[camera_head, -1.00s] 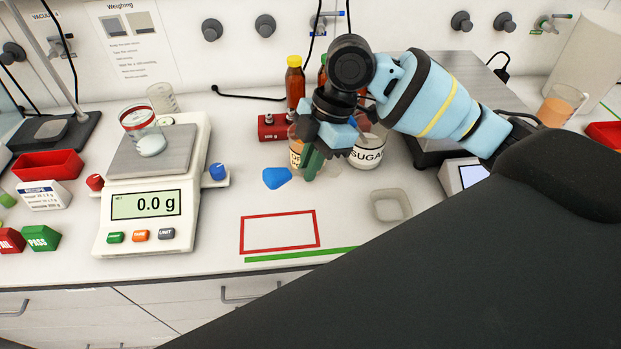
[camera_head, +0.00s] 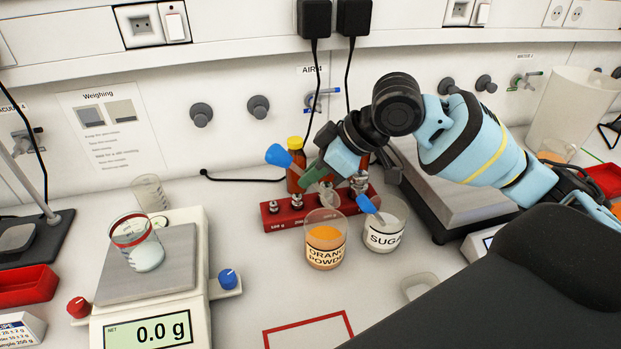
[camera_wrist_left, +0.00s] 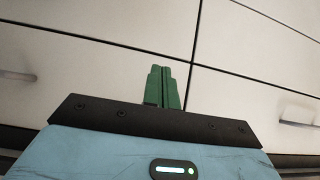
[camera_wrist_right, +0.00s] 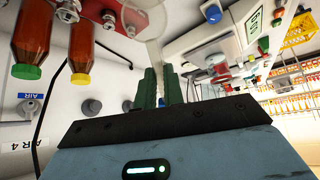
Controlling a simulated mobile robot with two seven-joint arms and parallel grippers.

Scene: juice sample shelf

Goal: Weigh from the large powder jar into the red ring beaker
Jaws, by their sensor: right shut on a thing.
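The orange powder jar (camera_head: 325,258), clear with orange contents, stands on the bench in the head view. The sugar jar (camera_head: 383,240) stands right of it with a blue-handled scoop (camera_head: 367,204) in it. My right gripper (camera_head: 314,172) is above and behind the orange jar, shut on a scoop with a blue handle end (camera_head: 279,155). The scoop's clear bowl seems to hang just above the jar rim; whether it holds powder is unclear. The red ring beaker (camera_head: 131,229) stands on the balance pan, with something white low in it. My left gripper (camera_wrist_left: 163,85) is shut and empty before drawer fronts.
The balance display (camera_head: 148,332) reads 0.0 g. A red weight block (camera_head: 283,216) and red-brown bottles (camera_head: 296,180) stand behind the jars. An empty beaker (camera_head: 150,194) is behind the balance. A red-outlined area (camera_head: 310,327) in front is clear.

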